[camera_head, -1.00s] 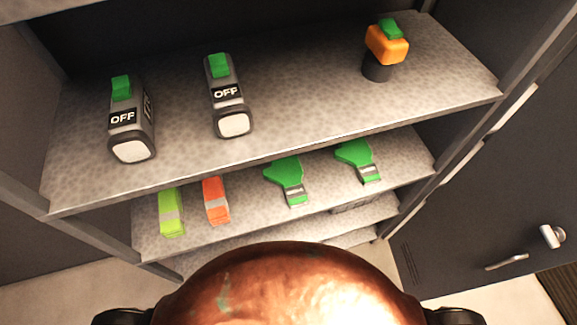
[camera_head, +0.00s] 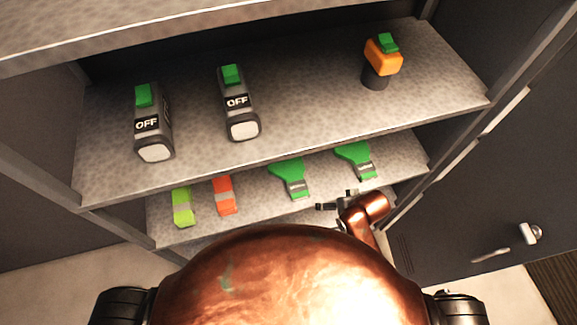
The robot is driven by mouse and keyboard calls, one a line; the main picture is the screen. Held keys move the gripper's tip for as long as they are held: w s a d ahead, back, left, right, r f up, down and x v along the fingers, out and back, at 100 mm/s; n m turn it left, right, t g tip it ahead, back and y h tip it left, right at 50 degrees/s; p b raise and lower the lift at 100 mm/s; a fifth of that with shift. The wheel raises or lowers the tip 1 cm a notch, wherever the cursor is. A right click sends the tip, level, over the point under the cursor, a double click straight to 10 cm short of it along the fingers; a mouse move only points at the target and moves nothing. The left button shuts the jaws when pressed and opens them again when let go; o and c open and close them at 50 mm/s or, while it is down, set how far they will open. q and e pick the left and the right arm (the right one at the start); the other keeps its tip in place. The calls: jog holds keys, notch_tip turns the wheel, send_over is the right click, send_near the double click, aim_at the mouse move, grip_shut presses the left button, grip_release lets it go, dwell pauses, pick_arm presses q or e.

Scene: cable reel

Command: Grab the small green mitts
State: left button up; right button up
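Two small green mitts with grey cuffs lie on the lower shelf. One mitt (camera_head: 289,175) is at the middle and the other mitt (camera_head: 355,158) is to its right. My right gripper (camera_head: 334,203) is at the front of the lower shelf, just below the two mitts in the picture. It is small and seen at an angle, so I cannot tell how far its fingers are apart. No mitt is seen in it. My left gripper is not in view.
The lower shelf (camera_head: 255,205) also holds a yellow-green item (camera_head: 182,207) and an orange-red item (camera_head: 224,195). The upper shelf (camera_head: 310,110) overhangs it, with two grey OFF devices (camera_head: 153,121) (camera_head: 238,103) and an orange-and-green tool (camera_head: 382,60). A dark cabinet door (camera_head: 470,200) stands right.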

jog(key=n, duration=0.2)
send_near(297, 181)
jog(key=shift+h, duration=0.4)
jog(key=x, duration=0.5)
jog(key=shift+w+a, duration=0.15)
jog(key=shift+a, duration=0.2)
jog(key=shift+w+a+r, duration=0.2)
jog(key=shift+a+r, duration=0.05)
jog(key=shift+a, duration=0.05)
jog(key=w+a, duration=0.1)
jog(key=w, duration=0.2)
jog(key=w+a+p, duration=0.1)
jog(key=w, duration=0.3)
jog(key=w+a+p, duration=0.1)
jog(key=w, duration=0.3)
jog(key=shift+a, duration=0.3)
jog(key=shift+w+a+f, duration=0.1)
jog(key=shift+w+f, duration=0.1)
jog(key=shift+w, duration=0.1)
jog(key=x, duration=0.4)
jog(key=shift+w+f, duration=0.1)
jog(key=shift+f, duration=0.2)
jog(key=shift+c, duration=0.7)
jog(key=c, duration=1.2)
